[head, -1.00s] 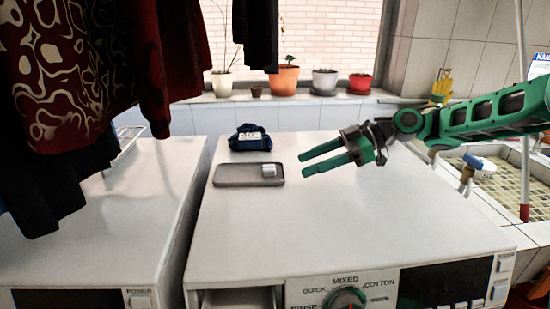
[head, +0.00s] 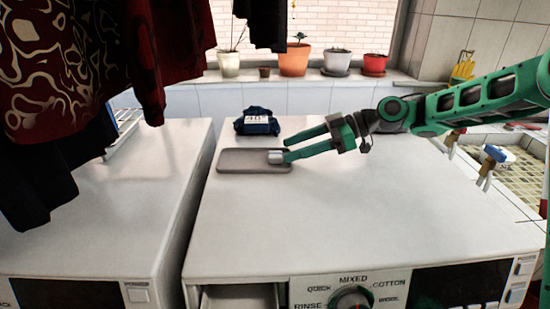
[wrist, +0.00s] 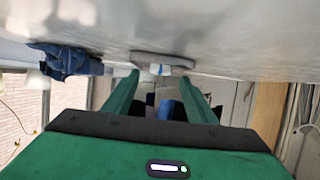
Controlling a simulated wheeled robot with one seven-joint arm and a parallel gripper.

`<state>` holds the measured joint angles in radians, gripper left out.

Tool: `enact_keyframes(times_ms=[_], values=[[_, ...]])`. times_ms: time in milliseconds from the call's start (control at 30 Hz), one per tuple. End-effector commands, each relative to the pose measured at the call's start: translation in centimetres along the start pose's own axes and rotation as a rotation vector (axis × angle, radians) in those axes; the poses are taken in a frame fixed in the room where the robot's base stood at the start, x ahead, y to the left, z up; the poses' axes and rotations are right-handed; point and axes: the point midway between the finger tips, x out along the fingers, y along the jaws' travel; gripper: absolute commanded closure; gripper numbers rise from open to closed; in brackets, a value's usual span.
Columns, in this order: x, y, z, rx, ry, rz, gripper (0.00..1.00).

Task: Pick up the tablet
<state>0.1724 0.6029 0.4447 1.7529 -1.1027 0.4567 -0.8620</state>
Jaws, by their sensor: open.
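A small pale block, which looks like the tablet (head: 274,158), lies on the right end of a flat grey tray (head: 240,161) on top of the right-hand washing machine. It also shows small in the wrist view (wrist: 160,69), ahead of the fingers and between their lines. My gripper (head: 287,149) is open and empty, coming in from the right with its fingertips close to the block. In the head view the lower fingertip overlaps the block's right edge. I cannot tell whether they touch.
A dark blue bundle with a white label (head: 257,122) sits behind the tray. Clothes (head: 60,80) hang at upper left. Potted plants (head: 293,61) line the sill, and a tiled sink (head: 515,165) lies right. The machine top (head: 350,215) is clear in front.

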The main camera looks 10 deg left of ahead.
Motion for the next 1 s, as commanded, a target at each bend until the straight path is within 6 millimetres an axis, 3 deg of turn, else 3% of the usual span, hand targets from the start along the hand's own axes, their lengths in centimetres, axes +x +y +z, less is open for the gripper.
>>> enact_keyframes(times_ms=[267, 500, 567, 700, 1000], values=[[3.7, 0.2, 0.0, 0.001, 0.000, -0.002, 0.48], [4.0, 0.2, 0.0, 0.000, 0.000, 0.001, 0.48], [4.0, 0.2, 0.0, 0.000, 0.000, 0.001, 0.58], [4.0, 0.2, -0.1, 0.000, 0.000, 0.001, 0.91], [4.0, 0.2, -0.2, 0.000, 0.000, 0.001, 0.93]])
